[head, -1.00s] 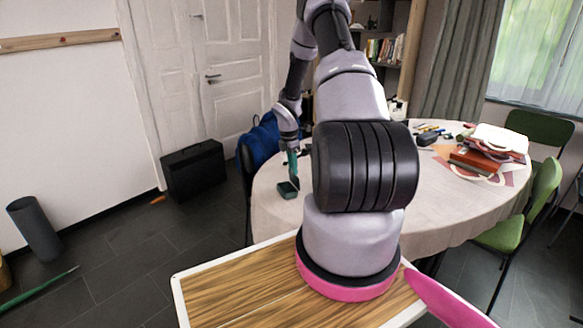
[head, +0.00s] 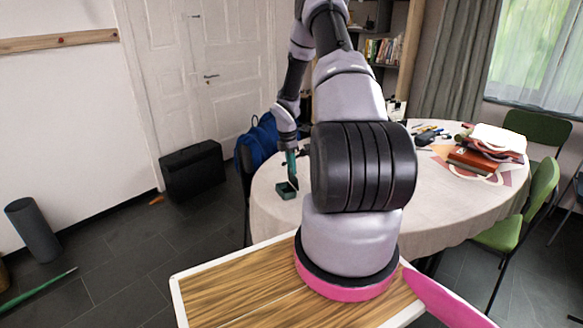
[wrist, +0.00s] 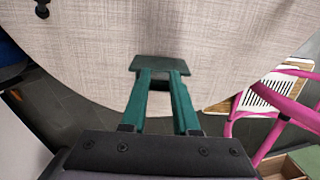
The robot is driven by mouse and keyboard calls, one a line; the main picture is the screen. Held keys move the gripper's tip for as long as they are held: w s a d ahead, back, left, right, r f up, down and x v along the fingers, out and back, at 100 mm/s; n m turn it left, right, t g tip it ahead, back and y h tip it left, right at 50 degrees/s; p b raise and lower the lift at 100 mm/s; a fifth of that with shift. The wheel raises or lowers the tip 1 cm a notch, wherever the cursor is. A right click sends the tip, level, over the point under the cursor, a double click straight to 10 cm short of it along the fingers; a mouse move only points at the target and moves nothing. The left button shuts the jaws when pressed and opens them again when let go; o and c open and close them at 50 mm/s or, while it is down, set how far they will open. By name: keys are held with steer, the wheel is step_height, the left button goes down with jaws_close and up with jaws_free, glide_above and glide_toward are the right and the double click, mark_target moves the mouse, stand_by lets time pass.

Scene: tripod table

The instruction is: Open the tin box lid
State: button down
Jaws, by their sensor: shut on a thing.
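The small dark green tin box (head: 287,191) sits on the near left edge of the round table, and its dark inside shows from above. My gripper (head: 292,174) points down at the box's far side, touching or very close to it. In the wrist view, the green fingers of my gripper (wrist: 161,76) reach a flat dark green plate, which looks like the lid (wrist: 160,64). The fingers are shut on the lid, with a gap showing between them nearer the palm. The lid's hinge and the rest of the box are hidden in the wrist view.
The round table (head: 262,215) has a pale cloth. Books and bags (head: 480,155) lie on its right side. A blue backpack (head: 257,140) and a black case (head: 192,170) stand left of it. Green chairs (head: 510,225) stand at right.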

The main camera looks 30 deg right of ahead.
steer(key=shift+s, duration=0.1)
steer(key=c, duration=0.6)
jaws_free()
steer(key=shift+c, duration=0.2)
step_height(320, 180, up, 11)
steer(key=a, duration=0.1)
steer(key=shift+f, duration=0.15)
steer(key=shift+a, duration=0.1)
